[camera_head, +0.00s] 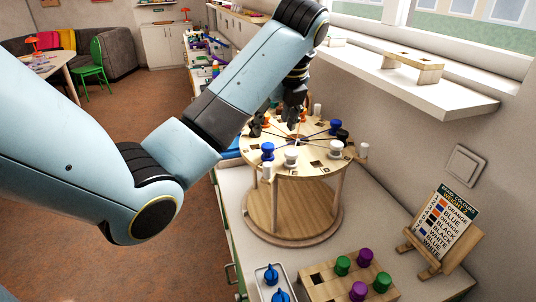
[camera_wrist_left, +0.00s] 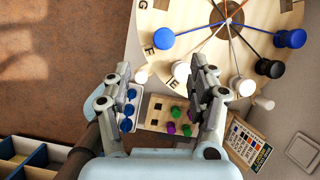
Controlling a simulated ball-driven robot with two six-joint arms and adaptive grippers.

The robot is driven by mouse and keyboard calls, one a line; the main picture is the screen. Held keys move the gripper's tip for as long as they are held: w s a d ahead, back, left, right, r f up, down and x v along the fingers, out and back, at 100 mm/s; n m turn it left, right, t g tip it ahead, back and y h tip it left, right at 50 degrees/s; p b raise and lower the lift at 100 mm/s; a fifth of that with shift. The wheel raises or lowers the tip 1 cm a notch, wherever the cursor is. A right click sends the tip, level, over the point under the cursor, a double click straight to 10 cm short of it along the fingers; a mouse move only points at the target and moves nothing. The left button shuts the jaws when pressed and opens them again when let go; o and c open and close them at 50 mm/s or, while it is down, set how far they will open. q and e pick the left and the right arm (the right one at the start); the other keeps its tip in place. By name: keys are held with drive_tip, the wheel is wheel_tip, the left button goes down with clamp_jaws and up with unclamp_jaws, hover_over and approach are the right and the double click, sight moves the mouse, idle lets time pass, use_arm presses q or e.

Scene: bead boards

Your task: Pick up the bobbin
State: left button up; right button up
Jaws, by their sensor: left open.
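Several bobbins sit around the rim of a round two-tier wooden stand (camera_head: 323,172), with coloured threads running to its centre. They include a near blue bobbin (camera_head: 267,151), a near white one (camera_head: 291,157), a far-right blue one (camera_head: 336,127), a black one (camera_head: 342,136) and another white one (camera_head: 336,149). Which one is meant, I cannot tell. My left gripper (camera_head: 280,117) is over the stand's far-left part, partly hiding it. In the left wrist view it is open and empty, with the blue bobbin (camera_wrist_left: 163,38) and white bobbin (camera_wrist_left: 181,71) showing between its fingers.
A wooden block with green and purple pegs (camera_head: 318,289) and a tray of blue pieces (camera_head: 262,271) stand in front on the counter. A colour-list card (camera_head: 447,222) leans on an easel at right. A white window ledge (camera_head: 420,88) juts out behind.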

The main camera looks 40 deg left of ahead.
sight(268, 145)
use_arm(q)
drive_tip(key=shift+m, duration=0.4)
drive_tip(key=x, duration=0.4)
drive_tip(key=shift+w+a, duration=0.3)
drive_tip(key=shift+a, duration=0.1)
drive_tip(key=p+x, duration=0.1)
drive_tip(key=x, duration=0.4)
drive_tip(key=shift+w+p, duration=0.15)
drive_tip(key=shift+p, duration=0.25)
drive_tip(key=shift+w+a+f, duration=0.1)
drive_tip(key=shift+f, duration=0.35)
use_arm(e)
drive_tip(key=shift+w+d+r, duration=0.1)
drive_tip(key=shift+d+r, duration=0.1)
drive_tip(key=shift+r, duration=0.25)
drive_tip(key=shift+w+d+r, duration=0.1)
drive_tip(key=shift+d+r, duration=0.05)
drive_tip(key=shift+r, duration=0.3)
use_arm(q)
drive_tip(key=shift+c, duration=0.4)
clamp_jaws()
use_arm(e)
drive_tip(key=shift+a, duration=0.15)
